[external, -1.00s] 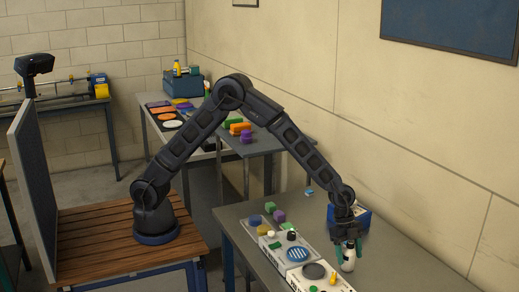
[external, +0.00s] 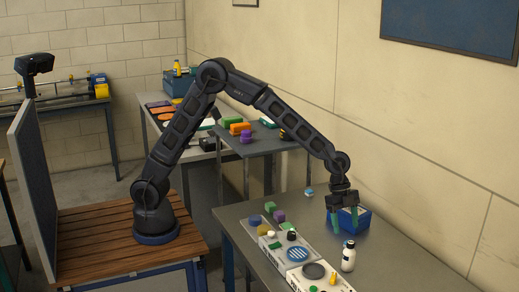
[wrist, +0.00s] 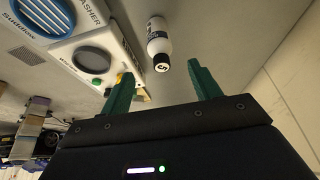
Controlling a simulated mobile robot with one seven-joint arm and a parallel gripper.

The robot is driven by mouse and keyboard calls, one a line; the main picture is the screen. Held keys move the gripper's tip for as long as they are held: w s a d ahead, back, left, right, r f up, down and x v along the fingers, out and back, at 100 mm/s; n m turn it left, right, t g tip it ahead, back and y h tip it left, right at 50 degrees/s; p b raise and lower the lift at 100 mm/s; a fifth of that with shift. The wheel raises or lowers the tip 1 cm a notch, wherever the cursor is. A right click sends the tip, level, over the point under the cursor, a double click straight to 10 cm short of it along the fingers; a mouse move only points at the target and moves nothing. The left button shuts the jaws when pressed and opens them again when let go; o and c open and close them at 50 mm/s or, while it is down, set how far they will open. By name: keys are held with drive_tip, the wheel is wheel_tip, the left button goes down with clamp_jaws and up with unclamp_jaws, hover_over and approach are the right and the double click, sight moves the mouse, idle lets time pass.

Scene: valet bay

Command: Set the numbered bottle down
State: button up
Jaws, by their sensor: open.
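The numbered bottle (external: 348,257) is white with a dark cap and stands upright on the grey table, just right of the white appliance panels. In the wrist view the bottle (wrist: 159,42) shows a dark label band and a pale cap top with a dark "5". My gripper (external: 344,228) is open and empty, its green fingers above and behind the bottle in the external view. In the wrist view my gripper's two green fingertips (wrist: 158,75) are apart, and the bottle lies beyond them, untouched.
A blue box (external: 358,217) stands behind my gripper. Two white panels, one with a striped blue disc (external: 297,254) and one with a dark round disc (external: 314,271), lie to the left. The table's right side is bare.

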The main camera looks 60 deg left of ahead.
drive_tip(key=s+a+r+n+t+y, duration=0.1)
drive_tip(key=s+a+r+n, duration=0.2)
drive_tip(key=a+r, duration=0.5)
drive_tip(key=s+a+r+n+t, duration=0.1)
drive_tip(key=s+a+r+n, duration=0.2)
drive_tip(key=a, duration=1)
drive_tip(key=s+a+r+n+t+y, duration=0.1)
drive_tip(key=s+a+r+n, duration=0.1)
drive_tip(key=a+r, duration=0.65)
drive_tip(key=s+a+f+n+t+y, duration=0.1)
drive_tip(key=s+a+n, duration=0.9)
drive_tip(key=s+a, duration=1.3)
drive_tip(key=shift+s+a+f+t+y, duration=0.25)
drive_tip(key=shift+s+f+t+y, duration=0.05)
drive_tip(key=shift+f+y, duration=0.4)
